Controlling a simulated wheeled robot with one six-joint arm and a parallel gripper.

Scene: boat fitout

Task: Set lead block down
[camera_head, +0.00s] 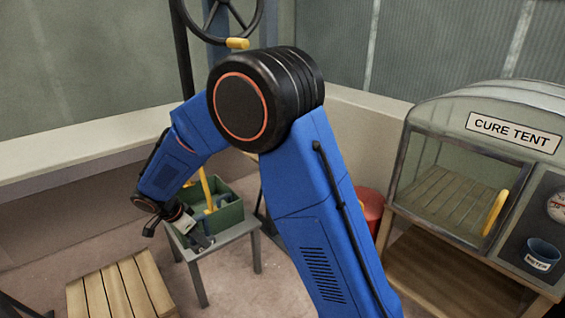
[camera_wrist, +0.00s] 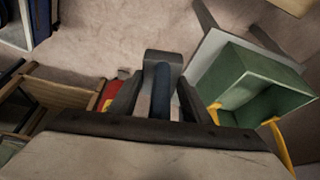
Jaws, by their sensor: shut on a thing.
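My gripper (camera_wrist: 160,105) is shut on a dark grey piece with a blue-grey bar down its middle, which I take to be the lead block (camera_wrist: 162,72). Its fingers hide part of the block. In the head view my gripper (camera_head: 186,222) is beside the green box (camera_head: 230,212), over the near-left part of a small grey table (camera_head: 225,236). The box also shows in the wrist view (camera_wrist: 265,75), right of the block and apart from it there. I cannot tell whether the block touches the table.
A yellow handle (camera_head: 206,188) rises at the green box. A slatted wooden platform (camera_head: 120,290) lies on the floor at lower left. The cure tent (camera_head: 470,160) stands on a wooden stand at right. A red container (camera_head: 369,208) is partly hidden behind my arm.

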